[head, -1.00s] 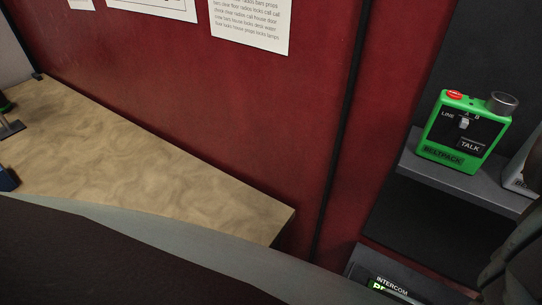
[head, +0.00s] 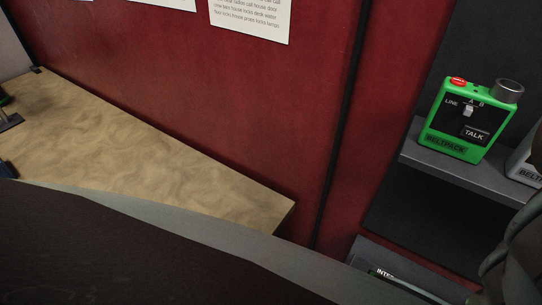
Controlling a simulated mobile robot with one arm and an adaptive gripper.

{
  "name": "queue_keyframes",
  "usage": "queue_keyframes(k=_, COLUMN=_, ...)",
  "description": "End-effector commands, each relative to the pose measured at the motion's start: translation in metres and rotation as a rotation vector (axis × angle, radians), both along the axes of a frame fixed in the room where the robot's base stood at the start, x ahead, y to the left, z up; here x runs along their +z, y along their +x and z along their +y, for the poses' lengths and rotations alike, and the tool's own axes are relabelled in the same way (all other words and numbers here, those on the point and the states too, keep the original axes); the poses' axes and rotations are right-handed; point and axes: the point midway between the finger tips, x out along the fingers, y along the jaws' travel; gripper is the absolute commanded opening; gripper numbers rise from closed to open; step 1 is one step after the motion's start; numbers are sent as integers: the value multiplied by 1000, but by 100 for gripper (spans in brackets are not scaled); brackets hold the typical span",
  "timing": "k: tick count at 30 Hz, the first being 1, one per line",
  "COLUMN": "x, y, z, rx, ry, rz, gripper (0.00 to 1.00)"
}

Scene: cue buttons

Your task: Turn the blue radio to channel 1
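No whole blue radio shows in the head view. My gripper's fingertips do not show. A large dark and grey shape fills the bottom, and a dark curved part stands at the lower right corner; neither lets me see a gripper clearly.
A green beltpack (head: 466,120) stands on a grey shelf (head: 440,158) at right, beside a cut-off grey one (head: 527,168). An intercom unit (head: 385,268) is lower down. The tan tabletop (head: 150,150) is mostly clear. A red wall (head: 230,100) rises behind.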

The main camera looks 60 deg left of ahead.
Motion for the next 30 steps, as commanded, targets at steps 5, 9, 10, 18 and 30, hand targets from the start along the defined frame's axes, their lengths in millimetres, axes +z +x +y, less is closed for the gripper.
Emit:
queue_keyframes(k=5, x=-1, y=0, z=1, rx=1, ry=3, rz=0, gripper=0)
queue_keyframes(k=9, x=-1, y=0, z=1, rx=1, ry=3, rz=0, gripper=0)
queue_keyframes(k=10, x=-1, y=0, z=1, rx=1, ry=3, rz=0, gripper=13)
queue_keyframes(k=18, x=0, y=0, z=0, rx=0, ry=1, rz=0, gripper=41)
queue_keyframes(k=30, x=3, y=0, z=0, rx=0, ry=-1, rz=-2, gripper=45)
